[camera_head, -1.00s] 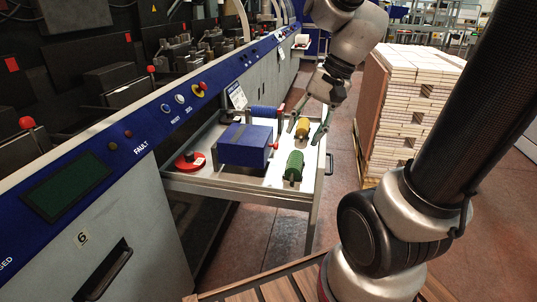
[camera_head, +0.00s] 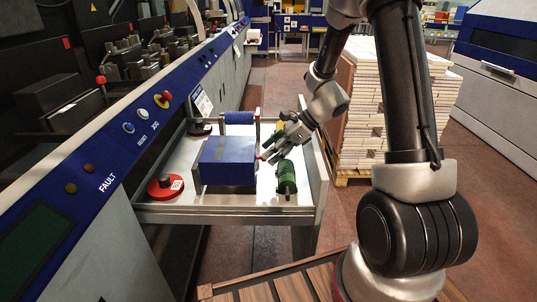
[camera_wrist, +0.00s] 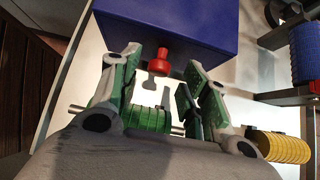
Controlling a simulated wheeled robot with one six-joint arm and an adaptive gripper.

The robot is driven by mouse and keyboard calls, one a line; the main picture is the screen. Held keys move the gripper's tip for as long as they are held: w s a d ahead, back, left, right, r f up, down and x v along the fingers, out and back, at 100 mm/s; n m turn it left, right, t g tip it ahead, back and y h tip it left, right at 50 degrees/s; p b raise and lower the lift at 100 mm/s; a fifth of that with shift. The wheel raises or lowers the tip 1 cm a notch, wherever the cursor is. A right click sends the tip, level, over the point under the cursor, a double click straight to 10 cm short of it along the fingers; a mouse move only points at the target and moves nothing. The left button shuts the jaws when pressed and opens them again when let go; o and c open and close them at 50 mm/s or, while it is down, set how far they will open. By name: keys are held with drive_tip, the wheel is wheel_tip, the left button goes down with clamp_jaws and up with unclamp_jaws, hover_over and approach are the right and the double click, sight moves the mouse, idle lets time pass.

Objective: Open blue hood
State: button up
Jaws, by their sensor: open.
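The blue hood (camera_head: 228,158) is a closed, box-shaped cover on the pulled-out tray (camera_head: 232,201). In the wrist view the hood (camera_wrist: 185,20) fills the top, with a red knob (camera_wrist: 160,62) sticking out from its face. My gripper (camera_head: 266,150) is at the hood's right side in the head view. In the wrist view its green fingers (camera_wrist: 160,76) are open, one on each side of the red knob. I cannot tell whether either finger touches it. Nothing is held.
A green spool (camera_head: 287,179) lies close below my gripper. A yellow spool (camera_wrist: 283,147) and a blue spool (camera_head: 239,118) are nearby. A red round part (camera_head: 165,187) sits left of the hood. Stacked pale blocks (camera_head: 383,110) stand right of the tray.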

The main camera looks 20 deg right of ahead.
drive_tip(key=shift+x, duration=0.95)
clamp_jaws()
drive_tip(key=shift+r, duration=0.15)
